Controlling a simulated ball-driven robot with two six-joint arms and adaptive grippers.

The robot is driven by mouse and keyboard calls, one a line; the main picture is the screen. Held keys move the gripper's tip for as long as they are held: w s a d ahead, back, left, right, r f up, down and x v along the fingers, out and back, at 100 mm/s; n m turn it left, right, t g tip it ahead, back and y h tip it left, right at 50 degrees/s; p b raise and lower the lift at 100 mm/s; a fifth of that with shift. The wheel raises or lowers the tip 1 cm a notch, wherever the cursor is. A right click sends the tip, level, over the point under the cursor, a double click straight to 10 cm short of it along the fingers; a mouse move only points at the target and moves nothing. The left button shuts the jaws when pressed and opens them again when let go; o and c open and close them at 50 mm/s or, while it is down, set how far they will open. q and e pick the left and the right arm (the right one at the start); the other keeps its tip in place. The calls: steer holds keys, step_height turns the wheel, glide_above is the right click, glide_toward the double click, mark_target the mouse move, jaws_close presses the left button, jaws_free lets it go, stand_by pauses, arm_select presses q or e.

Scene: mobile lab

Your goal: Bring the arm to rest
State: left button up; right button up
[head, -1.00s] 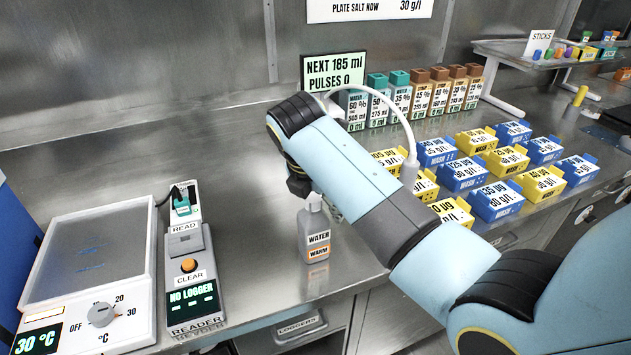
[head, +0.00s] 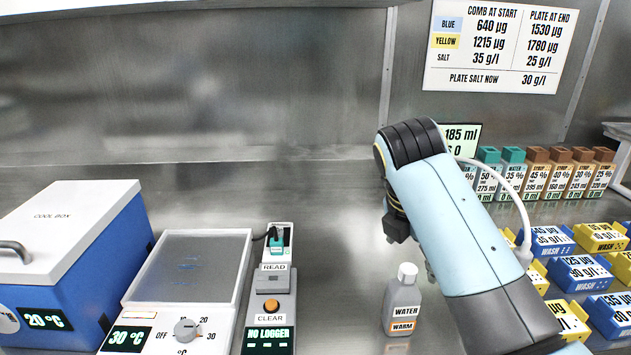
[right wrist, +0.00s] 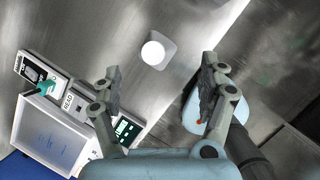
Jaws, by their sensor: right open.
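My right arm (head: 455,225) reaches in from the lower right, and its wrist hangs over the steel bench. My right gripper (head: 429,268) is mostly hidden behind the arm in the head view. In the right wrist view the right gripper (right wrist: 162,78) has its two fingers wide apart with nothing between the tips. A grey bottle (head: 402,305) labelled WATER WARM, with a white cap, stands upright on the bench just left of the gripper. The bottle (right wrist: 153,50) also shows from above beyond the fingers, apart from them. My left gripper is not in view.
A reader (head: 271,305) showing NO LOGGER, a heating plate (head: 190,275) and a blue cool box (head: 85,255) stand to the left. The bench behind the reader is clear.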

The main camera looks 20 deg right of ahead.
steer(key=s+a+f+m+t+y, duration=0.1)
steer(key=s+f+m+y, duration=0.15)
steer(key=s+m, duration=2.05)
steer(key=s+d+f+b, duration=0.1)
steer(key=f+b, duration=0.2)
steer(key=f, duration=0.8)
steer(key=s+d+f+n+g+b, duration=0.1)
steer(key=f+b, duration=0.1)
steer(key=f, duration=0.9)
steer(key=s+d+f+b, duration=0.1)
steer(key=f+b, duration=0.2)
steer(key=f, duration=0.8)
steer(key=s+f+b, duration=0.3)
steer(key=s+f, duration=0.6)
steer(key=f, duration=0.2)
steer(key=s+f+g+b, duration=0.1)
steer(key=s+f+b, duration=0.2)
steer(key=s+f, duration=0.6)
step_height(320, 180, down, 3)
steer(key=shift+s+d+b, duration=0.25)
steer(key=shift+s+b, duration=0.05)
steer(key=shift+b, duration=0.1)
